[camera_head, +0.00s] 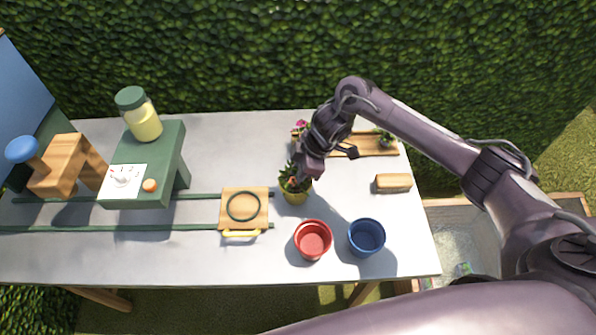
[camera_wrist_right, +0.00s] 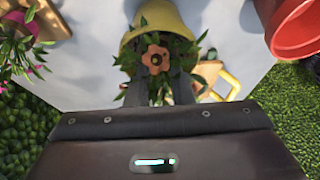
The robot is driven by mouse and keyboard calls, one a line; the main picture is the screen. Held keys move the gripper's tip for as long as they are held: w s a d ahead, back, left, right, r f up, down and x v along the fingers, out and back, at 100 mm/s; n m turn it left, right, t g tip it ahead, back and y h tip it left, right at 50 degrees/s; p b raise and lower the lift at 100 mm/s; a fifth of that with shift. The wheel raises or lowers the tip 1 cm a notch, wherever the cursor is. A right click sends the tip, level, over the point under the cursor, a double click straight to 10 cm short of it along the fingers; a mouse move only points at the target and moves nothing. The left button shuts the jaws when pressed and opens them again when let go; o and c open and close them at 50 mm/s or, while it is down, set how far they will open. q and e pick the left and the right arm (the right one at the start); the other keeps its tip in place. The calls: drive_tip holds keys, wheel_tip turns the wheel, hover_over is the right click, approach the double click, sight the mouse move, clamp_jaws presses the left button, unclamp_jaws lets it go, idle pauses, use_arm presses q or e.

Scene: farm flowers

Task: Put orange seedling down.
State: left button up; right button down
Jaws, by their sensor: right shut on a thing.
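The orange seedling, a leafy green plant with an orange flower (camera_wrist_right: 155,58), stands at the yellow pot (camera_head: 296,197), its leaves (camera_head: 290,178) over the rim. The yellow pot (camera_wrist_right: 165,18) also shows in the right wrist view. My right gripper (camera_wrist_right: 160,92) is shut on the orange seedling, a finger on each side below the flower. In the head view my right gripper (camera_head: 302,176) reaches down beside the plant, partly hiding it. I cannot tell whether the pot fully rests on the table. My left gripper is not in view.
A red pot (camera_head: 313,240) and a blue pot (camera_head: 366,237) stand at the front. A wooden board with a black ring (camera_head: 243,206) lies left. A wooden tray (camera_head: 370,144) with plants is behind. A wooden block (camera_head: 393,183) lies right. The table's back left (camera_head: 225,150) is clear.

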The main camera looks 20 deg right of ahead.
drive_tip(key=shift+f, duration=0.15)
drive_tip(key=c, duration=1.3)
unclamp_jaws()
drive_tip(key=shift+o, duration=0.2)
drive_tip(key=v, duration=1.2)
drive_tip(key=shift+r, duration=0.25)
drive_tip(key=shift+f, duration=0.1)
